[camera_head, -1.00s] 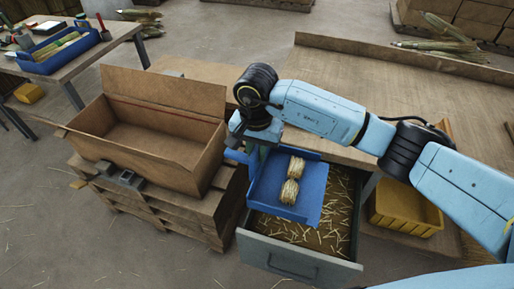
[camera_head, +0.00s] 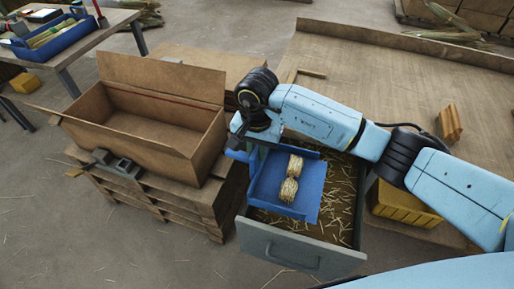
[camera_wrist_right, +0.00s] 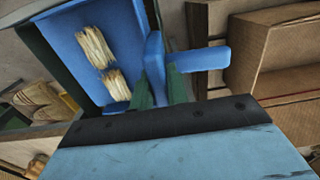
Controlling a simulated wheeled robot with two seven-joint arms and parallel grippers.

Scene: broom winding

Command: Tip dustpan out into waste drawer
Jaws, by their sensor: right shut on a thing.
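The blue dustpan (camera_head: 308,186) is over the open waste drawer (camera_head: 300,245), whose floor is strewn with straw bits. A pale tied straw bundle (camera_head: 290,178) lies in the pan. My right gripper (camera_head: 250,150) is shut on the dustpan's handle at the pan's upper left. In the right wrist view, the green fingers of the gripper (camera_wrist_right: 160,88) close on the blue handle (camera_wrist_right: 205,59), and the bundle (camera_wrist_right: 103,62) shows in the pan (camera_wrist_right: 70,45). The pan looks about level, though its exact tilt is hard to tell. My left gripper is out of view.
An open cardboard box (camera_head: 150,125) stands on a wooden pallet (camera_head: 195,207) left of the drawer. A yellow bin (camera_head: 400,205) is right of the drawer. The wooden bench (camera_head: 420,85) is mostly bare, with a small brown block (camera_head: 449,123) on it.

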